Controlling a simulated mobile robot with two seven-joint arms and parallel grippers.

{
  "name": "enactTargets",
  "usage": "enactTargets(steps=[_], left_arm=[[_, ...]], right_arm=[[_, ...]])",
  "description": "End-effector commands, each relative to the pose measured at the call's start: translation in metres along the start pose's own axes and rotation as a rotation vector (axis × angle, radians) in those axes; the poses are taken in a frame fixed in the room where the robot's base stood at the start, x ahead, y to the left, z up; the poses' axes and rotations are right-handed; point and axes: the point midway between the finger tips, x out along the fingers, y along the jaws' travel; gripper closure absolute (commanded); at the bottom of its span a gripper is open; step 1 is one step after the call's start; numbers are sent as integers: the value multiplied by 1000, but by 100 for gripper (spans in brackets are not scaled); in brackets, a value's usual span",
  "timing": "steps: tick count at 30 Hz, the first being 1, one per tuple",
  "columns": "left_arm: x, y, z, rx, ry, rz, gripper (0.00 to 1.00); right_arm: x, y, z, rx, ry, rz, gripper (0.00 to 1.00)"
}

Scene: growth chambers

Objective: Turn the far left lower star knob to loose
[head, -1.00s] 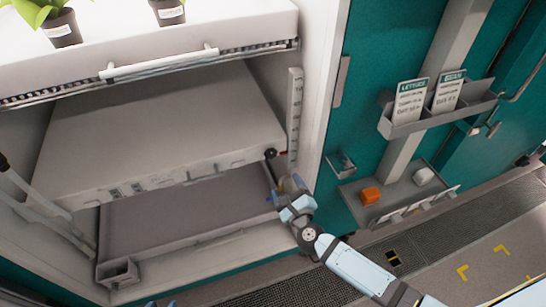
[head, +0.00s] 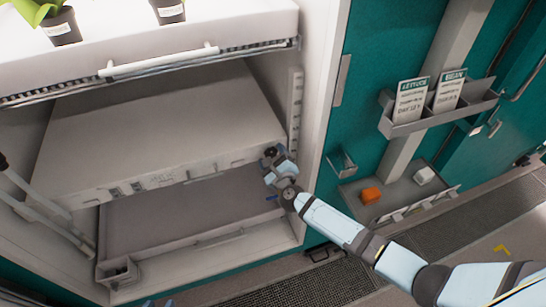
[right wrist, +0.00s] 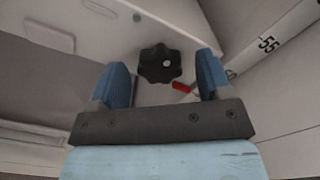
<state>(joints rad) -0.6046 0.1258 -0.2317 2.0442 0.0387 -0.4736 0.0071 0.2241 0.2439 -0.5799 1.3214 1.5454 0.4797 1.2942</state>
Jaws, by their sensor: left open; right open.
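A black star knob (head: 270,152) sits at the right front corner of the lower shelf (head: 165,130). In the right wrist view the star knob (right wrist: 160,64) has a light dot on its face, and a red pointer (right wrist: 183,87) shows to its lower right. My right gripper (head: 273,162) is open at this knob. In its wrist view the two blue fingertips (right wrist: 164,72) stand on either side of the knob, with gaps on both sides. My left gripper (head: 160,303) shows only as blue tips at the bottom edge.
A white ruled scale (head: 295,110) stands on the chamber wall right of the knob. Potted plants (head: 65,28) stand on the upper shelf. A grey tray with an orange block (head: 370,195) is on the teal wall.

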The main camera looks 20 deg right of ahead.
Motion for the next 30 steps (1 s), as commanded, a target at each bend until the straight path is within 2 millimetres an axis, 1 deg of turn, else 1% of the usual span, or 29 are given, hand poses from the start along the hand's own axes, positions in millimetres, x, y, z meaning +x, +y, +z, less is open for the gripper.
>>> enactTargets(steps=[1, 2, 3, 5, 6, 8, 14, 20, 26, 30], left_arm=[[0, 1, 0, -2, 1, 0, 57], [0, 1, -1, -4, 2, 0, 57], [0, 2, -1, -6, 2, 1, 57], [1, 3, -2, -9, 3, 1, 57], [1, 4, -2, -11, 4, 1, 57], [1, 4, -2, -13, 4, 2, 57], [0, 5, -3, -13, 5, 3, 57], [-2, 4, -6, -4, 7, 2, 57], [-7, 1, -10, 13, 13, 1, 57], [-10, 0, -13, 20, 14, -1, 57]], right_arm=[[0, 0, 0, 0, 0, 0, 28], [0, 0, 0, 0, 0, 0, 33], [0, 0, 0, 0, 0, 0, 42], [0, 0, 0, 0, 0, 0, 56], [0, 0, 0, 0, 0, 0, 65], [0, 0, 0, 0, 0, 0, 78], [0, 0, 0, -8, 0, 0, 78], [-1, 0, 1, -63, 1, 1, 77], [-1, 0, 1, -191, 2, 1, 77], [-1, -1, 2, -316, 2, 1, 77]])
